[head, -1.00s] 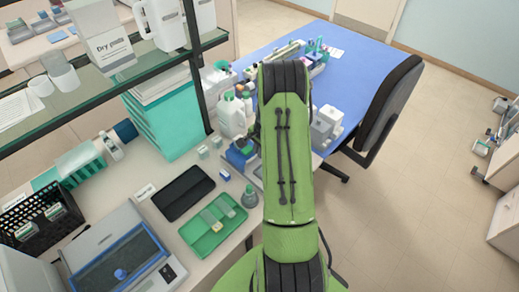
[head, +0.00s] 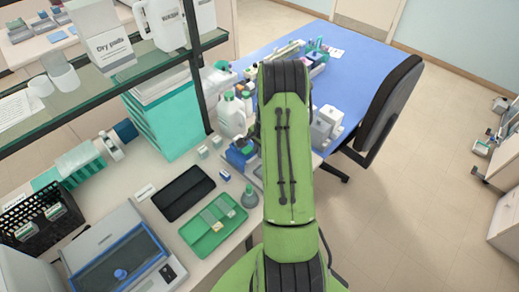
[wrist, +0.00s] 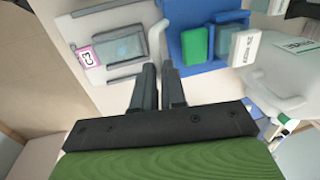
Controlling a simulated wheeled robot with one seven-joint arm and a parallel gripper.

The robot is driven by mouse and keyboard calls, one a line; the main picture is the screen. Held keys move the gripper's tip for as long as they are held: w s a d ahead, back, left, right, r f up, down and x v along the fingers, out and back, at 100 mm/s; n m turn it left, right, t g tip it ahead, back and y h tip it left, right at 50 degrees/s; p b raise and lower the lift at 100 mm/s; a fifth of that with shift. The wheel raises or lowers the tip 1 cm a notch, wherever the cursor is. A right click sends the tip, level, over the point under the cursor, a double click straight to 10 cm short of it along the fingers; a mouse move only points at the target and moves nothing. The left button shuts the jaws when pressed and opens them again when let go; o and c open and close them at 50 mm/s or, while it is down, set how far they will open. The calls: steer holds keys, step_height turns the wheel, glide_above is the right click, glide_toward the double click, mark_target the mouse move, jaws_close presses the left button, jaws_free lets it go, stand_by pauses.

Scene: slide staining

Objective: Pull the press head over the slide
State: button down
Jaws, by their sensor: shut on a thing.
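In the wrist view, a grey fixture holds a clear slide (wrist: 125,47) with a pink-edged label reading "C3" (wrist: 89,57). Just right of it is a blue part with a green block (wrist: 197,46), which looks like the press head (wrist: 180,22). My gripper (wrist: 159,70) has its two dark fingers close together at the press head's left edge, by the gap between it and the slide. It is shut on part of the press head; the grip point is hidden. In the head view my arm covers the gripper, and part of the blue press head (head: 238,157) shows left of it.
A green tray (head: 203,247) and a black tray (head: 183,193) lie on the bench, with a green-tinted flask (head: 249,196) close to my arm. A glass shelf (head: 105,87) overhangs the left.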

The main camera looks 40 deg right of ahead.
steer(key=s+b, duration=0.2)
steer(key=s, duration=0.7)
steer(key=shift+s+d+b, duration=0.1)
steer(key=shift+d+b, duration=0.1)
steer(key=shift+b, duration=0.1)
steer(key=c, duration=1.2)
jaws_free()
steer(key=shift+s, duration=0.1)
